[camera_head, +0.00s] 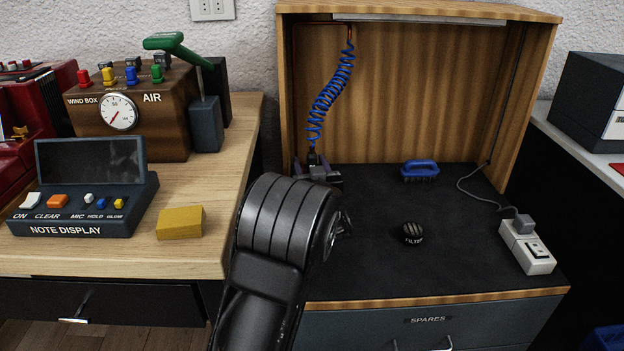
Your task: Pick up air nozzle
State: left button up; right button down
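A blue coiled hose (332,92) hangs at the back left inside the wooden booth. A small black end piece (313,158), which looks like the air nozzle, is at its lower end, close above the black work surface. My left arm comes up from the bottom, and its thick black wrist stands in front of the booth's left part. Dark grey parts show just beyond the wrist, around the hose end; I cannot tell whether they are my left gripper or a holder. The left fingertips cannot be made out. My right gripper is not in view.
A blue brush (420,170), a round black filter (412,233) and a white power strip (526,246) lie on the black surface (460,270). The booth's side walls bound it. The left desk holds a yellow block (180,222), a note display (85,190) and an air box (150,120).

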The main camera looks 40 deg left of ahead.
pick_arm(q)
grip_shut()
dwell(0.6)
